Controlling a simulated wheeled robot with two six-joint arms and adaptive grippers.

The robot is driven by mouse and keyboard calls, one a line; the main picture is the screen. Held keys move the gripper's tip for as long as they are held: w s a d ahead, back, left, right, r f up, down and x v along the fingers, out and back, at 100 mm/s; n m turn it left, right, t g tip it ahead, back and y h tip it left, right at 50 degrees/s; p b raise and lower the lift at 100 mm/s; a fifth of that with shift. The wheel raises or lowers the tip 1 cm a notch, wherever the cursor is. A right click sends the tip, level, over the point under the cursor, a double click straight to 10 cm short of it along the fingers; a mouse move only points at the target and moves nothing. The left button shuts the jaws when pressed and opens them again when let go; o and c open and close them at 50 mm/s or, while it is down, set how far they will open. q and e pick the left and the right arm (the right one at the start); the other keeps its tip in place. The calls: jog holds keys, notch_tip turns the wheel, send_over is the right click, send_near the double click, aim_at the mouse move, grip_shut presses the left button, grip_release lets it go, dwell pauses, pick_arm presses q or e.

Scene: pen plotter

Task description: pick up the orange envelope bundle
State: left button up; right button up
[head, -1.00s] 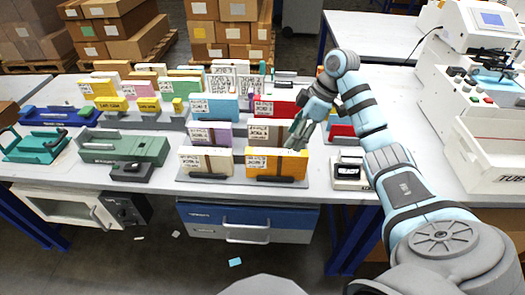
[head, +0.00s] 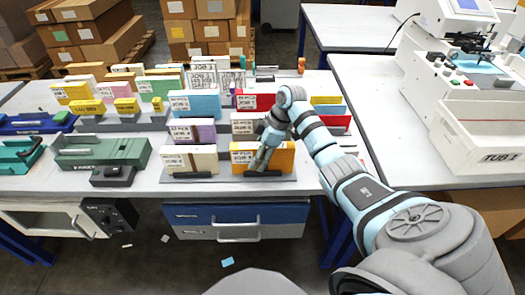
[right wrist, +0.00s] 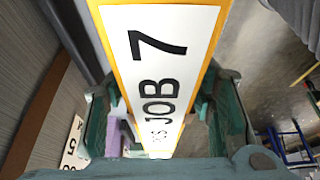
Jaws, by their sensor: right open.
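The orange envelope bundle (head: 284,156) stands upright in a holder at the front right of the grey rack (head: 222,179), with a white label. In the right wrist view its label reads "JOB 7" (right wrist: 160,45), framed by the orange edge. My right gripper (head: 261,162) is at the bundle and covers its middle in the head view. In the right wrist view the open fingers (right wrist: 163,120) are on either side of the bundle. I cannot tell whether they touch it. My left gripper is not in view.
A cream bundle (head: 190,160) stands left of the orange one, with a purple bundle (head: 194,132) behind it. More coloured bundles stand farther back. A green fixture (head: 105,152) is at left. A white tub (head: 485,145) stands at right. Bare table lies left of the tub.

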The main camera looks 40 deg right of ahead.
jog(key=shift+r, duration=0.1)
grip_shut()
